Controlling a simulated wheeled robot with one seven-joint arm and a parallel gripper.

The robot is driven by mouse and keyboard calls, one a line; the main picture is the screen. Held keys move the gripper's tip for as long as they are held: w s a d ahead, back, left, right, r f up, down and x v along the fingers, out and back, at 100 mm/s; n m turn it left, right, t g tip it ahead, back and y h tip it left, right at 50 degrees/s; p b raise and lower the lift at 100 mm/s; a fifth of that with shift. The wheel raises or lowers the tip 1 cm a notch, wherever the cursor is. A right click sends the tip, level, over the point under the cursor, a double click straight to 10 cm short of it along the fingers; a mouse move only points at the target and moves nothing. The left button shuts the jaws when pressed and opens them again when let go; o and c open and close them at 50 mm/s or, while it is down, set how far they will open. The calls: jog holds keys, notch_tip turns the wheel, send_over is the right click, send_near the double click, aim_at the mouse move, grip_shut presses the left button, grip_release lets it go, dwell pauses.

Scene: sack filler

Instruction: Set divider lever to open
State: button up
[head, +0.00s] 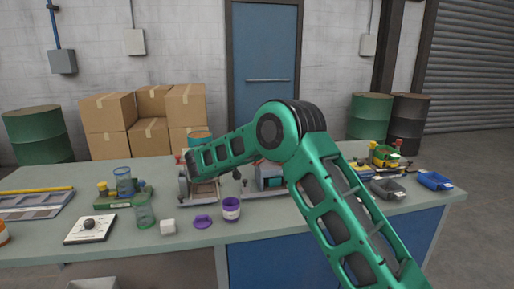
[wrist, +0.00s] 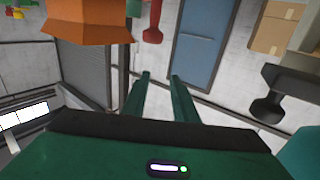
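I cannot tell for certain which part is the divider lever. A bench machine with a grey base (head: 205,190) stands mid-bench, largely hidden behind my arm. A small red knob (head: 178,158) shows at its left end. In the wrist view a red knobbed part (wrist: 152,32) hangs from the top beyond the fingertips, and a dark knobbed part (wrist: 267,108) is at the right. My gripper (wrist: 160,76) is open, with a clear gap between its two green fingers and nothing between them. In the head view its fingers are hidden at the far end of my arm.
A purple jar (head: 231,209), a purple lid (head: 203,222), a white cube (head: 168,226) and a green jar (head: 145,212) stand at the front. A black knob on a white plate (head: 88,228) lies left. Grey (head: 387,189) and blue (head: 435,181) bins are right.

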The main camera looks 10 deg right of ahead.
jog(key=s+a+r, duration=0.4)
jog(key=a+r, duration=0.1)
jog(key=a, duration=0.1)
jog(key=shift+a, duration=0.4)
jog(key=shift+o, duration=0.3)
jog(key=shift+s, duration=0.1)
